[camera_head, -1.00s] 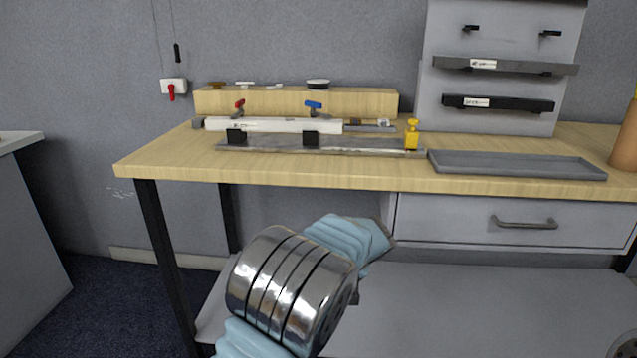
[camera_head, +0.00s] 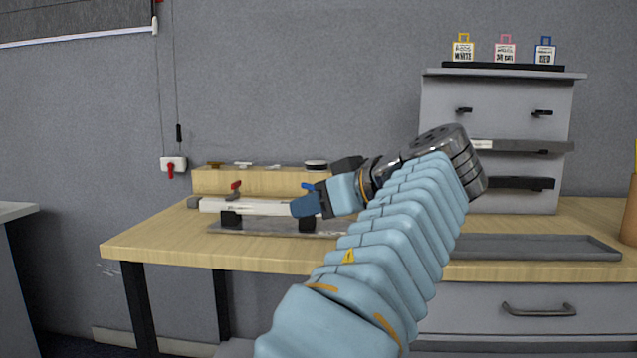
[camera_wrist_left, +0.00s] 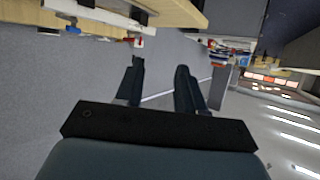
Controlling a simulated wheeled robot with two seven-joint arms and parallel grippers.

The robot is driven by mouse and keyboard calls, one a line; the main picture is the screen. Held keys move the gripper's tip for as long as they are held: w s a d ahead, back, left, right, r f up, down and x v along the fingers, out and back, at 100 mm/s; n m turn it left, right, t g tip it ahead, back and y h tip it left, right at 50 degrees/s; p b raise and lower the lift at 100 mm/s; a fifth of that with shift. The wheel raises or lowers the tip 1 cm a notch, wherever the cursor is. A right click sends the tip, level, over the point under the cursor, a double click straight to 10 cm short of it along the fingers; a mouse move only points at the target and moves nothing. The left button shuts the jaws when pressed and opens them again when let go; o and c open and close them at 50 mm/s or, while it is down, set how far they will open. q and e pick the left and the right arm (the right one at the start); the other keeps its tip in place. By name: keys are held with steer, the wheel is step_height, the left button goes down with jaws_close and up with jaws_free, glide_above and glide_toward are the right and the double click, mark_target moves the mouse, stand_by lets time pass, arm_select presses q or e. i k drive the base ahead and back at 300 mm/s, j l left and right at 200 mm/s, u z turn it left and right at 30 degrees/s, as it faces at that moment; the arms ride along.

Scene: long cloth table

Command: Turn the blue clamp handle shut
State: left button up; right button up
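The blue clamp handle (camera_head: 307,186) shows just above the right part of a white bar (camera_head: 245,206), partly behind my left gripper (camera_head: 306,205). In the left wrist view the blue handle (camera_wrist_left: 73,30) is at the upper left, outside the fingers. My left gripper (camera_wrist_left: 160,78) has its two dark fingers apart with nothing between them. In the head view its fingertips overlap the bar's right end; I cannot tell how far in front they are. My right gripper is not in view.
A second clamp handle, red (camera_head: 235,186), stands on the bar's left part. A wooden block (camera_head: 260,182) is behind. A grey tray (camera_head: 540,246) lies at the right, and a shelf unit (camera_head: 500,120) stands behind it. The table's front left is clear.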

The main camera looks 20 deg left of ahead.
mark_target(309, 187)
steer(key=i, duration=0.9)
